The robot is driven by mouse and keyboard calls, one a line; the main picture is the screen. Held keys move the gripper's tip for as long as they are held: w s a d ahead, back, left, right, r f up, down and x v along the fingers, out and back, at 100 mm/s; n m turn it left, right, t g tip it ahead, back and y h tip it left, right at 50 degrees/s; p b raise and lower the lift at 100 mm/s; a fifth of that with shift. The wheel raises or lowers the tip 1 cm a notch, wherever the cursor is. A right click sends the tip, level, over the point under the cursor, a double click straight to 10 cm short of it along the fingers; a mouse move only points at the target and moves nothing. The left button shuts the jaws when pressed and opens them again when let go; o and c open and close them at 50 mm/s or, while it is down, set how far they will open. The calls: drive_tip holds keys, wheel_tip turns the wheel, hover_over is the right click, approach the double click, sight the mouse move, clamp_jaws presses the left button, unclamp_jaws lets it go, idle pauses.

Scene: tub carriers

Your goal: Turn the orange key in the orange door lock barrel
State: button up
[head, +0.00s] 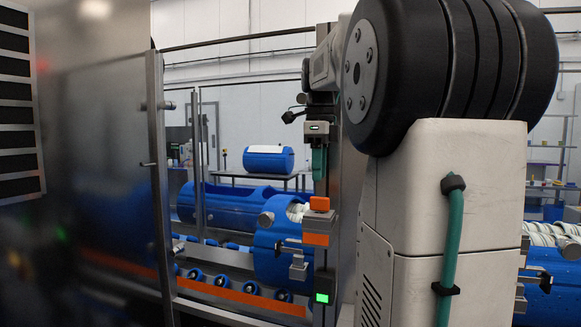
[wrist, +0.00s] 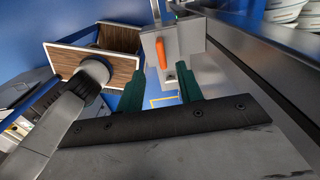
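The orange key (head: 319,203) sits on top of a grey lock box (head: 318,222) in the head view. It also shows in the wrist view as an upright orange bar (wrist: 162,53) on the pale grey box (wrist: 190,42). My gripper (head: 319,178) points down above the key, with a gap between fingertips and key. In the wrist view my gripper (wrist: 161,70) has two green fingers spread apart, with nothing between them; the key lies beyond the tips. The lock barrel's keyhole is hidden under the key.
An orange band (head: 316,239) marks the box front. A metal post (head: 161,180) stands left, with glass panels. A blue tub (head: 275,250) lies behind the lock, over a roller conveyor with an orange strip (head: 240,297). A green-lit switch (head: 322,298) is below the lock.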

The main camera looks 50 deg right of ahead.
sight(320, 198)
drive_tip(key=shift+d+f, duration=0.2)
drive_tip(key=shift+f, duration=3.6)
clamp_jaws()
drive_tip(key=m, duration=0.4)
drive_tip(key=shift+m, duration=0.4)
drive_tip(key=m, duration=0.4)
unclamp_jaws()
